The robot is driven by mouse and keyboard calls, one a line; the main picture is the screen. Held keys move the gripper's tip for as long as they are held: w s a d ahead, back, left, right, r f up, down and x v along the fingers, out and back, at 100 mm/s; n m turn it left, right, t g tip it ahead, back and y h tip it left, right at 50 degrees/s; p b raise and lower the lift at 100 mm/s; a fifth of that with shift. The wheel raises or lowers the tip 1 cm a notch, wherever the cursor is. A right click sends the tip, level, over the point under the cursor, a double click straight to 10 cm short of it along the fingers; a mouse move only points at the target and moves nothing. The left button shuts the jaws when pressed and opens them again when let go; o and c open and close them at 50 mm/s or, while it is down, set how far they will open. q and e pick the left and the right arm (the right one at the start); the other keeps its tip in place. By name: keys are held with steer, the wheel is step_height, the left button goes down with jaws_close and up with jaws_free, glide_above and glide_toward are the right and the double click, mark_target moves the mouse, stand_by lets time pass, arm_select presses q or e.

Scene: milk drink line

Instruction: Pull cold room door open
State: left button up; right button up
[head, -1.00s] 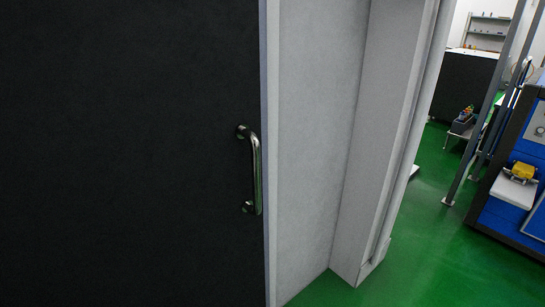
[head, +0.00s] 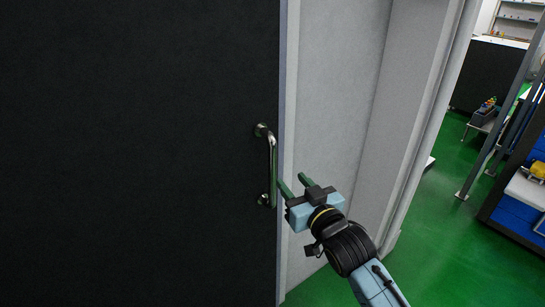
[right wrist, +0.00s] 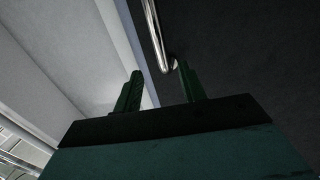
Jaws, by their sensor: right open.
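The cold room door (head: 130,150) is a large dark panel filling the left of the head view, and it looks closed against the light frame. Its metal bar handle (head: 272,168) stands upright near the door's right edge. My right gripper (head: 294,183) is open just right of the handle's lower half, fingers pointing toward the door. In the right wrist view, the handle (right wrist: 156,35) shows beyond the two green fingers (right wrist: 160,84), its lower end between their tips in the picture. I cannot tell whether a finger touches it. My left gripper is out of view.
A pale wall and pillar (head: 410,110) stand right of the door, with a vertical pipe beside them. Green floor (head: 440,240) is open at the right. A blue machine (head: 515,215) and grey posts stand farther right.

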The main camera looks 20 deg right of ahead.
mark_target(274, 161)
steer(key=w, duration=0.4)
steer(key=w+a, duration=0.1)
steer(key=w, duration=0.6)
steer(key=shift+w+a, duration=0.35)
steer(key=shift+a, duration=0.05)
jaws_close()
